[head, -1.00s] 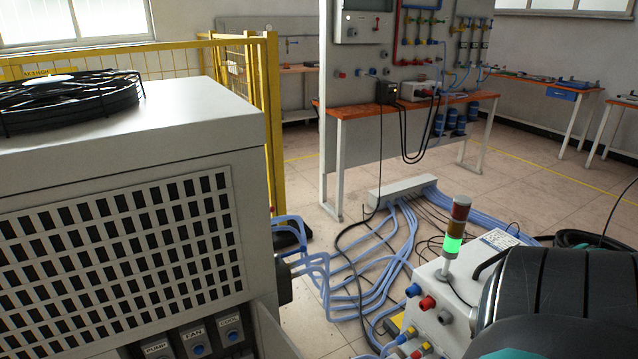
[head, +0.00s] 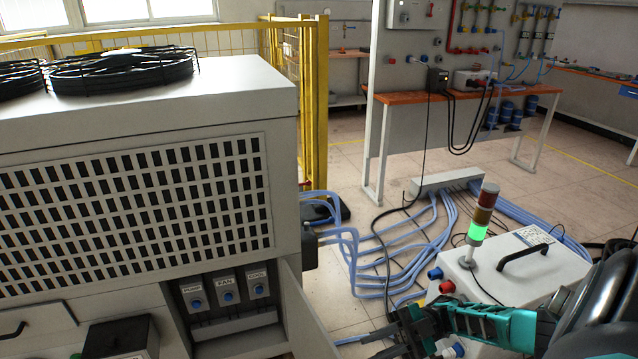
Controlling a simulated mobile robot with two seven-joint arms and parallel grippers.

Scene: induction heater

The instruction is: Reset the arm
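My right arm comes in from the lower right, with a dark upper part and a teal forearm. Its gripper (head: 405,333) is at the bottom, right of centre, in front of the white box and left of its signal tower. The fingertips are dark and partly cut off by the frame edge, so I cannot tell whether they are open or shut. No held object is clear. My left arm and gripper are not in view.
A large grey cooling cabinet (head: 130,120) with pump, fan and cool switches (head: 227,288) fills the left. The white box (head: 535,262) carries a green-lit signal tower (head: 481,215). Blue hoses (head: 365,265) cross the floor to a manifold. A wooden bench (head: 465,98) stands behind.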

